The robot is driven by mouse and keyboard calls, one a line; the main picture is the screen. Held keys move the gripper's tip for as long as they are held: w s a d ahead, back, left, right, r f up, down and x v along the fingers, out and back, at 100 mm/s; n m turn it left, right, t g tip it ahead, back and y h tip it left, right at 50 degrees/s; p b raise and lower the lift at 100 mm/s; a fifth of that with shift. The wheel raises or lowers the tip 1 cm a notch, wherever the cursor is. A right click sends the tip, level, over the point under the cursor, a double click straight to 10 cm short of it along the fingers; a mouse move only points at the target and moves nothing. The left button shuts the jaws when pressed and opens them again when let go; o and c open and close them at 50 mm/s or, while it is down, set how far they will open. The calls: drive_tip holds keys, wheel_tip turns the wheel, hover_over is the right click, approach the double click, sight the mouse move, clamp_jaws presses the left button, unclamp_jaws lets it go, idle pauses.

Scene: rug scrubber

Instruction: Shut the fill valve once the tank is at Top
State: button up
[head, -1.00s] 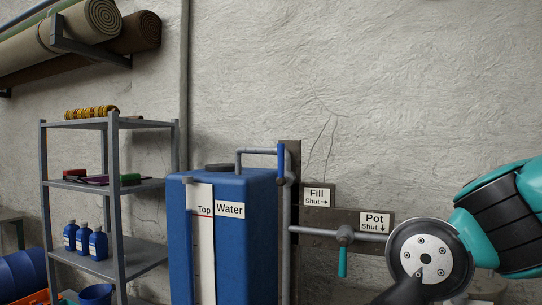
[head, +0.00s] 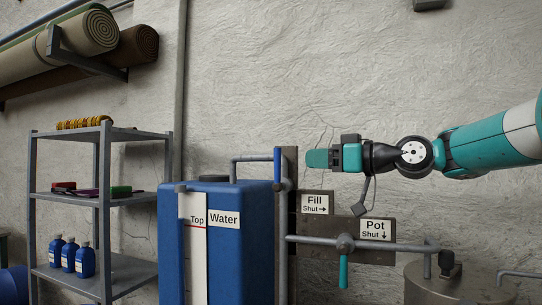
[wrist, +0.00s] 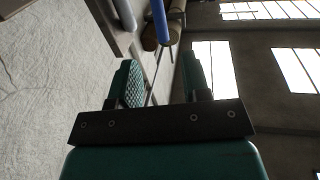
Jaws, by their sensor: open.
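The fill valve's blue lever (head: 278,167) stands upright on its pipe by the tank, and it also shows in the wrist view (wrist: 160,22). The Fill sign (head: 316,203) reads Shut with an arrow to the right. The blue water tank (head: 240,260) has a pale gauge strip (head: 194,265) with a red Top mark (head: 194,226). I cannot make out a water level in the strip. My gripper (head: 318,159) is open and empty, right of the lever and apart from it. In the wrist view its fingers (wrist: 160,80) point toward the lever.
The pot valve's teal lever (head: 343,271) hangs down below the Pot sign (head: 376,229). A metal pot (head: 450,290) stands at lower right. A shelf (head: 120,200) with blue bottles (head: 70,257) is at left. Rolled rugs (head: 90,35) sit on a wall bracket.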

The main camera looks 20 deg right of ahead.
drive_tip(key=p, duration=0.4)
hover_over(276, 182)
drive_tip(key=shift+w+d+r, duration=0.15)
drive_tip(key=shift+w, duration=0.25)
drive_tip(key=shift+w+a+f+p, duration=0.2)
drive_tip(key=shift+w+a+p, duration=0.2)
drive_tip(key=shift+w+a, duration=0.15)
clamp_jaws()
